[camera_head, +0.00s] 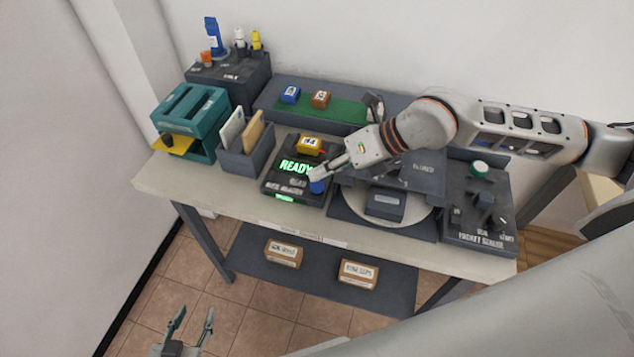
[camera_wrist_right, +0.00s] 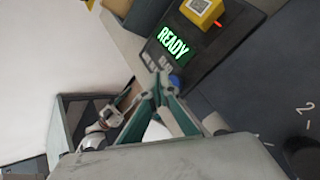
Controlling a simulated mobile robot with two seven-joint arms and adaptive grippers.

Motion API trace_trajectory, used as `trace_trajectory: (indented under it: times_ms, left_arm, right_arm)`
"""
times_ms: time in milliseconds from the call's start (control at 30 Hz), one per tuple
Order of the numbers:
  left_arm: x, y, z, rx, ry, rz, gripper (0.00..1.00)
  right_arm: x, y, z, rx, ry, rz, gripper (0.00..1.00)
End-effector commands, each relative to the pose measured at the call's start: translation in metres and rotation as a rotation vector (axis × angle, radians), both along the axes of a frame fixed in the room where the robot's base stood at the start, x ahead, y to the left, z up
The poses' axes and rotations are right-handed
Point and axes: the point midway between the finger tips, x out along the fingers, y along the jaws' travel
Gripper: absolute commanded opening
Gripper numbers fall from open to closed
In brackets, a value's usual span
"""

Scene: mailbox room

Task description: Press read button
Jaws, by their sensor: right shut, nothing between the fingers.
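The dark reader box (camera_head: 270,181) stands at the middle front of the table with its display (camera_head: 296,167) lit green with "READY". A blue button (camera_head: 317,187) sits at its right front corner. My right gripper (camera_head: 317,176) is shut and empty, with its fingertips at the button, partly covering it. In the right wrist view the blue button (camera_wrist_right: 176,80) shows just beside the shut fingertips (camera_wrist_right: 158,80); I cannot tell whether they touch. My left gripper (camera_head: 192,322) is open and empty, low in front of the table.
A yellow tagged block (camera_head: 309,145) sits on the reader's back. To the left are an envelope holder (camera_head: 240,160) and a teal machine (camera_head: 195,118). To the right are a round scale (camera_head: 375,217) and a knobbed panel (camera_head: 478,215). Boxes (camera_head: 284,254) lie on the lower shelf.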

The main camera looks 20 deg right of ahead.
Motion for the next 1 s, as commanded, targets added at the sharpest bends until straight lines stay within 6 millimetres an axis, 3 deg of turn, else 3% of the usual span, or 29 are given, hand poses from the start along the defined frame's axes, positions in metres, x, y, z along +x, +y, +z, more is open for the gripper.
trace_trajectory:
  times_ms: [1000]
  left_arm:
    - [-0.002,0.0,-0.01,0.0,0.005,0.0,0.4]
  right_arm:
    - [0.0,0.0,-0.012,0.0,0.0,0.0,0.0]
